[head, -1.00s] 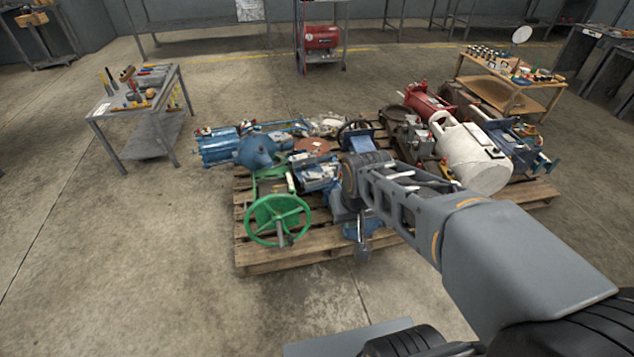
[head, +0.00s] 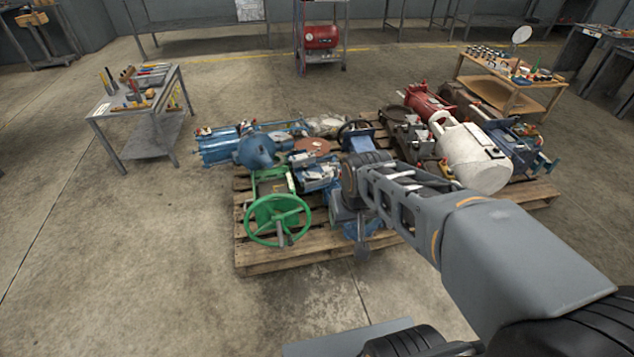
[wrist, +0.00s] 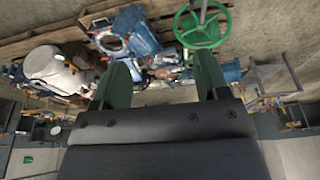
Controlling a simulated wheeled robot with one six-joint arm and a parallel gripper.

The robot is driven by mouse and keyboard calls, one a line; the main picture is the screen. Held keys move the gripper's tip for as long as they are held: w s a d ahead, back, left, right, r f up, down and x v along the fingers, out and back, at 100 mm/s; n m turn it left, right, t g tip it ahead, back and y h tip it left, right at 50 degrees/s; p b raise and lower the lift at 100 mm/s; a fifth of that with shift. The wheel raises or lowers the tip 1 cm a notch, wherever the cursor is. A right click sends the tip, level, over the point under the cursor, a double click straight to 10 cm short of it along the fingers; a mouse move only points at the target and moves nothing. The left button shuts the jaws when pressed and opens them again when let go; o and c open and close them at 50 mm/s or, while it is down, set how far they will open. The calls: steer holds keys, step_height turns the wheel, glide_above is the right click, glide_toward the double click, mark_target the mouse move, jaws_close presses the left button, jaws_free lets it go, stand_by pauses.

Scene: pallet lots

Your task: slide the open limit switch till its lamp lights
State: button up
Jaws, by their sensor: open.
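My gripper (wrist: 162,76) is open in the wrist view, its two greenish fingers apart with nothing held between them. Blue and pale machine parts show beyond the gap. In the head view my arm reaches over the near part of the loaded pallet (head: 290,262), and the fingers cannot be made out clearly. I cannot pick out the limit switch or its lamp for certain among the crowded parts. No lit lamp can be made out.
A green handwheel (head: 277,220) stands at the pallet's near left, also in the wrist view (wrist: 203,26). A white tank (head: 474,158) lies at the right. A tool table (head: 150,132) stands left and a wooden cart (head: 508,94) back right. The left floor is clear.

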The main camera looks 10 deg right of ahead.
steer(key=shift+o, duration=1)
steer(key=p+v, duration=0.6)
steer(key=v, duration=0.2)
steer(key=shift+p, duration=0.35)
steer(key=p+v, duration=1.1)
steer(key=v, duration=0.1)
steer(key=shift+d+r+t, duration=0.25)
steer(key=shift+t, duration=0.05)
steer(key=shift+c, duration=0.5)
